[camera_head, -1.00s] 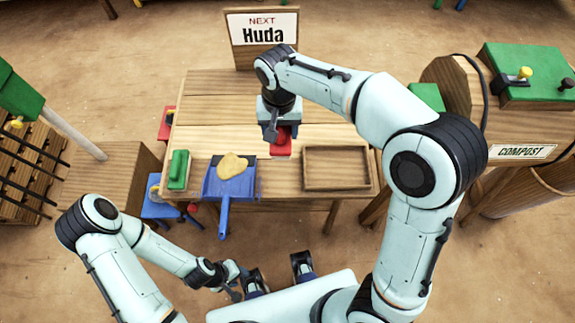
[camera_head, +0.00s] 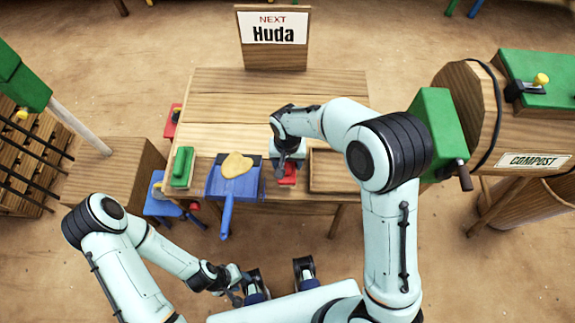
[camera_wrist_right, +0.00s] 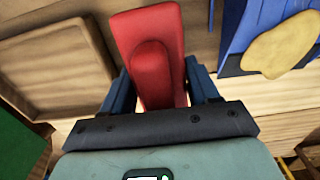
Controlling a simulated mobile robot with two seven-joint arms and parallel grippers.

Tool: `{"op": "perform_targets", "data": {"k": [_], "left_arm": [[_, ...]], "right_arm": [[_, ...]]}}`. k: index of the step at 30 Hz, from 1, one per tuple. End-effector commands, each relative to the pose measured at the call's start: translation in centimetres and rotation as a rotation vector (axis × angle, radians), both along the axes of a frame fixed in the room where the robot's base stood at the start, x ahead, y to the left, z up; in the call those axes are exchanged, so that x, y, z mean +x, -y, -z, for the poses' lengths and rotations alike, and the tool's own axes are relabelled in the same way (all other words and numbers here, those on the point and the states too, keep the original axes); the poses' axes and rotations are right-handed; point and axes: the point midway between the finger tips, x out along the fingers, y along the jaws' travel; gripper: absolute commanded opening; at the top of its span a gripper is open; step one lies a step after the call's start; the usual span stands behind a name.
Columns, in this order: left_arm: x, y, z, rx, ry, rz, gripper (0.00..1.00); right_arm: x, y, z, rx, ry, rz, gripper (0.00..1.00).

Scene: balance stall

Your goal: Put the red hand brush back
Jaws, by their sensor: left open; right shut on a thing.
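The red hand brush (camera_head: 288,175) is near the front of the wooden table, partly hidden under my right gripper (camera_head: 289,163). In the right wrist view the brush (camera_wrist_right: 149,55) lies between the two blue fingers of my right gripper (camera_wrist_right: 160,92), which is shut on it. I cannot tell whether the brush touches the table. My left gripper (camera_head: 236,283) is open and empty, low in front of the table.
A blue dustpan (camera_head: 226,206) bearing a yellowish lump (camera_head: 236,164) lies just left of the brush. A shallow wooden tray (camera_head: 318,171) is to the right, partly behind my arm. A compost drum (camera_head: 465,100) stands right.

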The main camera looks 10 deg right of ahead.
Motion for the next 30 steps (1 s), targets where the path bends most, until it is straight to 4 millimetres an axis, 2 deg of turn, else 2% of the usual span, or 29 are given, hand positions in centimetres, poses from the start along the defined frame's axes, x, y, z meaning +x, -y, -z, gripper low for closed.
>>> {"op": "perform_targets", "data": {"k": [3, 5, 16, 17, 18, 19, 30], "left_arm": [[-0.1, 0.0, 0.2, 0.0, -0.001, 0.0, 0.43], [-0.1, 0.0, 0.3, 0.0, -0.001, 0.0, 0.43], [-0.2, 0.0, 0.6, 0.0, -0.002, 0.0, 0.43], [-0.2, 0.0, 0.5, 0.0, -0.002, 0.0, 0.43], [-0.2, 0.0, 0.5, 0.0, -0.002, 0.0, 0.43], [-0.2, 0.0, 0.5, 0.0, -0.002, 0.0, 0.43], [0.0, 0.0, 0.1, 0.0, 0.0, 0.0, 0.43]], "right_arm": [[-0.1, 0.1, 2.1, -0.002, -0.004, 0.001, 0.31], [0.0, 0.0, 2.6, 0.0, -0.002, 0.0, 0.31], [0.0, 0.0, 3.0, 0.0, 0.0, 0.0, 0.31], [0.0, 0.0, 3.0, -0.001, -0.001, 0.0, 0.66], [0.0, 0.0, 2.9, -0.001, 0.0, 0.0, 0.79], [0.0, 0.0, 2.9, 0.0, 0.0, 0.0, 0.85], [0.0, 0.0, 2.3, 0.0, 0.001, 0.0, 0.85]]}}
